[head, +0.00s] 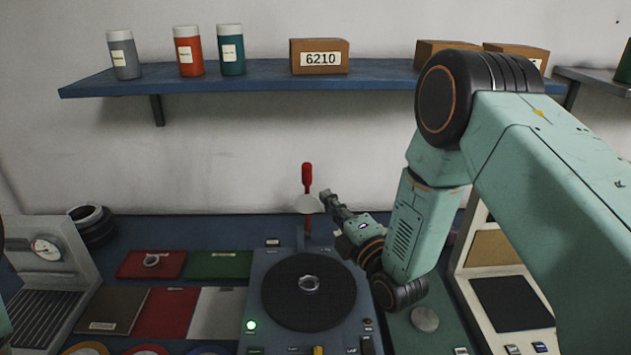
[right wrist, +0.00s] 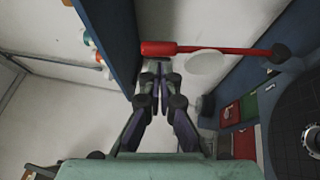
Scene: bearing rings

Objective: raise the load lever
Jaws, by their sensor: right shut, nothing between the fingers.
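The load lever (head: 307,180) has a red handle and stands upright at the back of the machine, with a white disc (head: 307,204) on its shaft. In the right wrist view the red lever (right wrist: 235,51) runs across the picture just beyond my fingertips, with the white disc (right wrist: 206,62) on it. My right gripper (head: 327,197) is shut and empty, just right of the lever near the disc. Its fingers also show in the right wrist view (right wrist: 158,78); whether they touch the lever I cannot tell. My left gripper is out of view.
The machine's black turntable (head: 300,312) carries a metal ring (head: 309,283). A blue shelf (head: 230,78) with jars and boxes hangs above. Coloured mats (head: 218,264) lie left, a gauge device (head: 66,262) further left, a panel (head: 492,248) right.

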